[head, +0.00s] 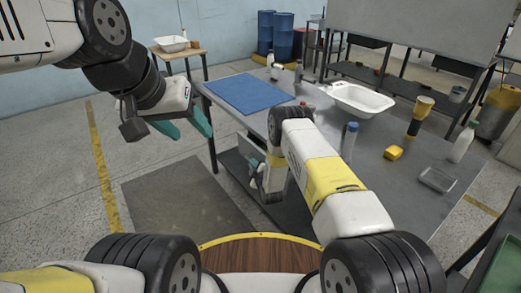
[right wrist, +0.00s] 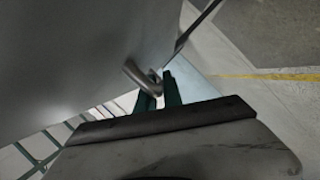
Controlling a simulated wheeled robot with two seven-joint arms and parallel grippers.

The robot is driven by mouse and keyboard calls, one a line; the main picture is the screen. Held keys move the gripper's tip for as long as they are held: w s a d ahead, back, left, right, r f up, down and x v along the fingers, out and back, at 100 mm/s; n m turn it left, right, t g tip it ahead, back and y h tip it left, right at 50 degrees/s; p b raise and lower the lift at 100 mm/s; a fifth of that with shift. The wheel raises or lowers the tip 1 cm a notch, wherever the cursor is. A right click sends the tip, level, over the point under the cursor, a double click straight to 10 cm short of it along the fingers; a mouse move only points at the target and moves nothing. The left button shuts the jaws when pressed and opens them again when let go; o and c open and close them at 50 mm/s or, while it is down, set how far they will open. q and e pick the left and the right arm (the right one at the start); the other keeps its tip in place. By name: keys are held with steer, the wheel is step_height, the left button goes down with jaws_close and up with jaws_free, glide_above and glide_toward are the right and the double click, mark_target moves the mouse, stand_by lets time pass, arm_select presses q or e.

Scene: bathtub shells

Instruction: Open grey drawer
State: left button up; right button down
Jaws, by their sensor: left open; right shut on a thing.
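The grey drawer's metal handle (right wrist: 138,76) shows in the right wrist view, a curved bar on a large plain grey surface (right wrist: 70,55), which looks like the drawer front. My right gripper (right wrist: 160,90) is at this handle, its green fingers on either side of it, shut on it. In the head view my right arm reaches down to the front side of the grey table (head: 385,180) and hides much of the drawer area. How far the drawer stands out cannot be told. My left gripper (head: 192,125) is open and empty, over the floor left of the table.
Floor left of the table is free.

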steer(key=s+a, duration=0.6)
steer(key=a, duration=0.3)
steer(key=s+a, duration=0.7)
steer(key=a, duration=0.2)
steer(key=shift+s+a, duration=0.3)
steer(key=shift+a, duration=0.05)
steer(key=c, duration=1.8)
jaws_free()
steer(key=shift+o, duration=0.2)
